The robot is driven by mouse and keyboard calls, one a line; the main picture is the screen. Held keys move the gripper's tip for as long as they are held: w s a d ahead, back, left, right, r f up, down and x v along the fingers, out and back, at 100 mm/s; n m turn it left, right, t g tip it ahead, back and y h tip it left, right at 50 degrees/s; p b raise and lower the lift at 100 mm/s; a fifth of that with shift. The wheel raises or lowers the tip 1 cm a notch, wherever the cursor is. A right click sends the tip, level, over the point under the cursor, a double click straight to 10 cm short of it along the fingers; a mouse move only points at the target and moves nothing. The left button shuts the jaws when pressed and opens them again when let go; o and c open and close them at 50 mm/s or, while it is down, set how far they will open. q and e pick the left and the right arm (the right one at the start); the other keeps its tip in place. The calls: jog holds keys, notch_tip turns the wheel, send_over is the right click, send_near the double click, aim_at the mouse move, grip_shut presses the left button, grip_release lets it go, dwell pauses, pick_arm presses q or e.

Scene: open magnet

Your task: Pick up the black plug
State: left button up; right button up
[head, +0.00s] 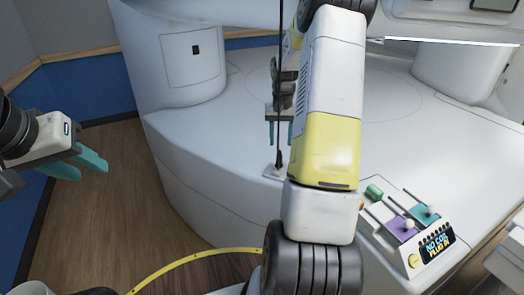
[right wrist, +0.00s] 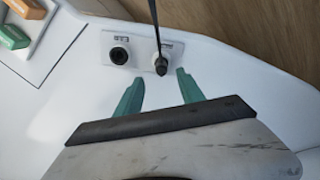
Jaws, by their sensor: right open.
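The black plug (head: 279,160) stands on a small pale plate (head: 270,171) at the front edge of the white machine. Its thin black cable runs straight up. In the right wrist view the plug (right wrist: 161,65) sits at the right side of the plate, beside a round black socket (right wrist: 119,53). My right gripper (head: 280,133) is open, its teal fingers pointing at the plug. In the right wrist view its fingertips (right wrist: 161,76) lie apart, just short of the plug and to either side of it, holding nothing. My left gripper (head: 91,169) is open and empty at the far left, away from the machine.
My right arm covers the middle of the head view. The white machine top (head: 215,130) is clear left of the plug.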

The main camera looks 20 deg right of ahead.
aim_at(279, 154)
jog(key=f, duration=0.7)
jog(key=shift+w+f, duration=0.25)
jog(key=shift+f, duration=0.15)
grip_shut()
